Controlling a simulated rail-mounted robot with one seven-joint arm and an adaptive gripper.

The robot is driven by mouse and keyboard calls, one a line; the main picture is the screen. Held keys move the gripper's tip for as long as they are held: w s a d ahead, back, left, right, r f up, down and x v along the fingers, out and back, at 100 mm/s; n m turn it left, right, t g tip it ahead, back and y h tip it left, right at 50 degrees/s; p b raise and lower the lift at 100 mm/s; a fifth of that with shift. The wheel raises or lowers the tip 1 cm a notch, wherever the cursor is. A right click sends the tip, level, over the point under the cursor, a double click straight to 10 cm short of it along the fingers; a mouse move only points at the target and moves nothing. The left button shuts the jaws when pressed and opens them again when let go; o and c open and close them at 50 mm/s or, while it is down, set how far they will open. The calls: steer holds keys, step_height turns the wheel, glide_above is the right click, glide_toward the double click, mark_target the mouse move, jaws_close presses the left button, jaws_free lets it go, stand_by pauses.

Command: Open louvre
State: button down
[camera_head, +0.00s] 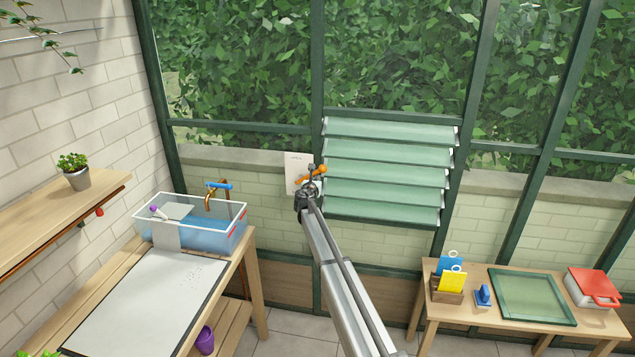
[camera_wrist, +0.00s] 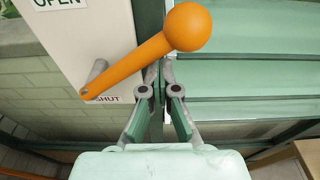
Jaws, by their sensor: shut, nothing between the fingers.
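The louvre (camera_head: 388,172) is a set of several green glass slats in the window frame, lying tilted with narrow bands between them. It also fills the right of the wrist view (camera_wrist: 250,75). Its orange lever (camera_head: 318,171) has a round knob and slants up to the right across a white plate (camera_head: 293,160). In the wrist view the lever (camera_wrist: 150,62) lies between the plate's OPEN label at the top and SHUT label at the bottom. My gripper (camera_wrist: 160,73) is shut and empty, its tips just below the lever's arm; whether they touch it is unclear.
A low table (camera_head: 460,310) at the right holds a green-framed pane (camera_head: 530,296), a red-lidded box (camera_head: 594,287) and tags in a wooden holder. A plant shelf (camera_head: 60,215) juts from the left wall.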

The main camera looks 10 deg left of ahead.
steer(key=shift+w+a+r, duration=0.15)
steer(key=shift+a+r, duration=0.05)
steer(key=shift+r, duration=0.35)
step_height(320, 180, down, 4)
steer(key=d+f+b, duration=0.1)
steer(key=d+b, duration=0.2)
steer(key=s+a+r+b, duration=0.1)
steer(key=s+r+b, duration=0.1)
steer(key=s, duration=0.7)
steer(key=shift+s+a, duration=0.25)
steer(key=shift+a, duration=0.05)
